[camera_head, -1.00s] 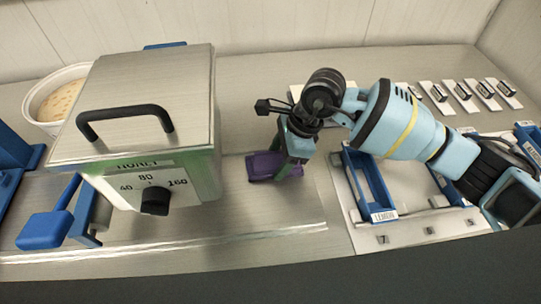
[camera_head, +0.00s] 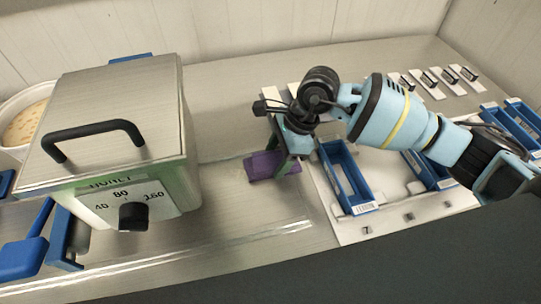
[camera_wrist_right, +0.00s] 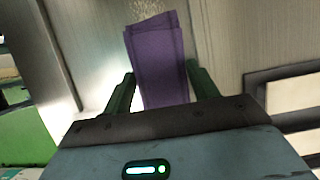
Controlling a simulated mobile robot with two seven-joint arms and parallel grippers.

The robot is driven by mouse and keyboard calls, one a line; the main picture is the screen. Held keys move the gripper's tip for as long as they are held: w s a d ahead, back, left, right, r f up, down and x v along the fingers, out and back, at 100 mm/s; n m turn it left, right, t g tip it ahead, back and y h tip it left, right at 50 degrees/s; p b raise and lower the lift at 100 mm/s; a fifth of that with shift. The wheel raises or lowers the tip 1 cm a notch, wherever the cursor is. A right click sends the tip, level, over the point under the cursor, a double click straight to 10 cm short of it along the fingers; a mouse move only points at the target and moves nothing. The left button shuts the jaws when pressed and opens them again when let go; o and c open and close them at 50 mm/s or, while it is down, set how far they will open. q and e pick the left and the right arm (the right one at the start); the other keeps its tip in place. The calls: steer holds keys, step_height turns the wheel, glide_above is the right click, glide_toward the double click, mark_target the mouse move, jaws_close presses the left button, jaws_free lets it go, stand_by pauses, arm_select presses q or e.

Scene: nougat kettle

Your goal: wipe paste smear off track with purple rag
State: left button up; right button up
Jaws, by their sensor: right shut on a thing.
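The purple rag (camera_head: 263,166) is in my right gripper (camera_head: 284,171), which points down over the right part of the flat metal track (camera_head: 225,212), beside the kettle. In the right wrist view the rag (camera_wrist_right: 160,62) stands out between the two green fingers. The rag looks to be at the track surface, but I cannot tell how firmly it touches. A pale speckled patch shows beyond the rag in the wrist view; I cannot tell whether it is paste or glare. No clear smear shows in the head view. My left gripper is out of view.
The metal kettle (camera_head: 118,125) with a black handle and dial stands left of the rag. A blue tray (camera_head: 346,178) on a white board (camera_head: 400,225) lies close on the right. A tub (camera_head: 22,118) sits at far left. Small handled plates line the back.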

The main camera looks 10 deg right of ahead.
steer(key=shift+d+f, duration=0.1)
